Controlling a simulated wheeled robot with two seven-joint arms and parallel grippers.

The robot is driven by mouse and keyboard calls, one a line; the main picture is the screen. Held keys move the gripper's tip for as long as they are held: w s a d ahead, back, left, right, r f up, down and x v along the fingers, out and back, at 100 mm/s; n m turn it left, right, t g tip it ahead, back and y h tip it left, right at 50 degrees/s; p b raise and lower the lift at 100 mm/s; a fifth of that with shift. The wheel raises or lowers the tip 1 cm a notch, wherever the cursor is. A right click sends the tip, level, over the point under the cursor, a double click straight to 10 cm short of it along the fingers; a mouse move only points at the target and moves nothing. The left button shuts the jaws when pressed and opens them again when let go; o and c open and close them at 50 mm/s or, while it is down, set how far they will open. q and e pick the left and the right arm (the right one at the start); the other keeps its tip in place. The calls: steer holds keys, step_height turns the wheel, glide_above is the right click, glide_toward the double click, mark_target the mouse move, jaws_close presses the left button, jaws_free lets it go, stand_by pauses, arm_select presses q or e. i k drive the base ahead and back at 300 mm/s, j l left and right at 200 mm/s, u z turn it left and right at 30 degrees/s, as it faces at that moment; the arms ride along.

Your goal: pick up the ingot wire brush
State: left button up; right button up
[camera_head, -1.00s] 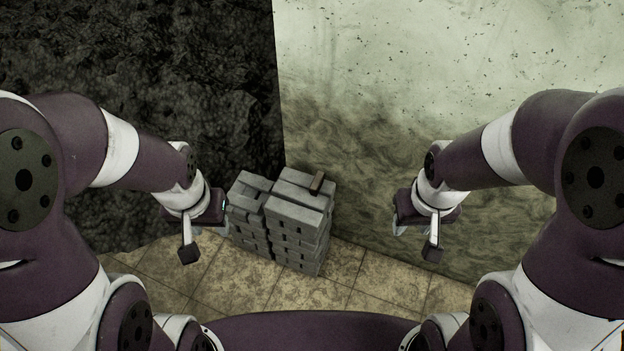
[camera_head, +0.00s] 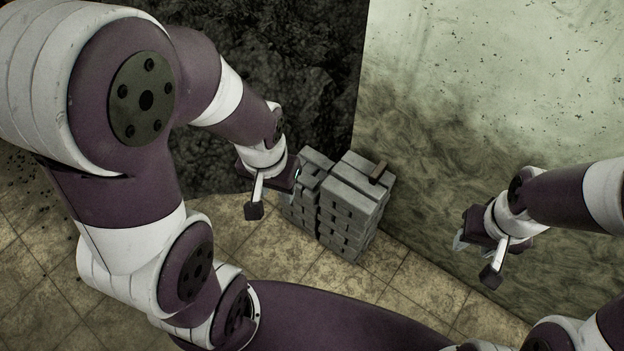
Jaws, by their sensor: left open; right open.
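The ingot wire brush (camera_head: 378,172) is a small brown bar lying on top of the right part of a stack of grey ingots (camera_head: 350,205). My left gripper (camera_head: 294,176) is at the left side of the stack, apart from the brush; its fingers are mostly hidden behind its own body. My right gripper (camera_head: 462,242) is to the right of the stack, well apart from the brush. It is open and empty, with its fingers partly visible. Nothing covers the brush.
A dark rough rock wall (camera_head: 310,60) stands behind the stack on the left. A pale stained wall (camera_head: 480,100) stands close behind it on the right. The tiled floor (camera_head: 400,285) in front of the stack is clear.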

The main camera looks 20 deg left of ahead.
mark_target(380, 170)
steer(key=j+z, duration=0.1)
steer(key=i+l+z, duration=0.2)
steer(key=i+l, duration=0.15)
steer(key=i+l+z, duration=0.2)
steer(key=i, duration=0.25)
